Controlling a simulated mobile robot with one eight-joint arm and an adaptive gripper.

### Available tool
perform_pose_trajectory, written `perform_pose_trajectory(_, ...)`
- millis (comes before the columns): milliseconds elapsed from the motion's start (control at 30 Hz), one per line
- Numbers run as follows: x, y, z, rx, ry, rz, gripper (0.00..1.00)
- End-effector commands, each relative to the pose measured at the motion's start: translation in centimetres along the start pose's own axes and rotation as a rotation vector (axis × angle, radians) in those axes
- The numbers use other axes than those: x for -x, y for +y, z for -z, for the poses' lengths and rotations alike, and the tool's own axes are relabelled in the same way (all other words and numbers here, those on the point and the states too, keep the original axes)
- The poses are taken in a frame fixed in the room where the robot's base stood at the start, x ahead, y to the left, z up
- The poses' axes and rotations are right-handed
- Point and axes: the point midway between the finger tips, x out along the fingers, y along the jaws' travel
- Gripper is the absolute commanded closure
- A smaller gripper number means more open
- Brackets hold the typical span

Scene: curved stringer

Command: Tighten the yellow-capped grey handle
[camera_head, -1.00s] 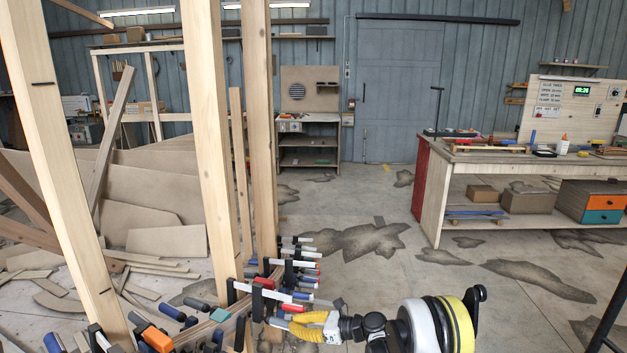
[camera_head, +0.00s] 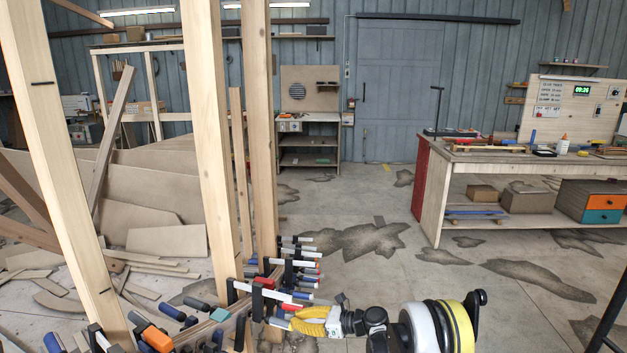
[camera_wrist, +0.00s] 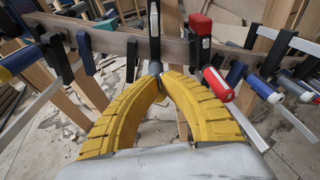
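My gripper (camera_wrist: 160,80) has two ridged yellow fingers that curve in until their tips nearly meet. A small grey piece (camera_wrist: 155,68) shows at the tips, below a dark upright clamp bar. It looks like the end of the grey handle, with the fingers closed around it. I cannot make out a yellow cap apart from the yellow fingers.
Clamps with red (camera_wrist: 217,84) and blue (camera_wrist: 262,88) handles crowd both sides of my fingertips along the curved wooden stringer (camera_wrist: 120,42). The floor toward the workbench (camera_head: 432,190) is clear.

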Motion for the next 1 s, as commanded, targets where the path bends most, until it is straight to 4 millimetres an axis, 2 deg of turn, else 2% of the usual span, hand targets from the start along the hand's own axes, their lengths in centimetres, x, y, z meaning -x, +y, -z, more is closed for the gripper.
perform_pose_trajectory(467,0.0,-0.2,0.1,0.001,0.001,0.002,1.00)
perform_pose_trajectory(767,0.3,-0.5,-0.6,0.000,0.001,0.002,1.00)
perform_pose_trajectory(1000,2.3,-0.6,-0.1,0.000,0.001,0.004,1.00)
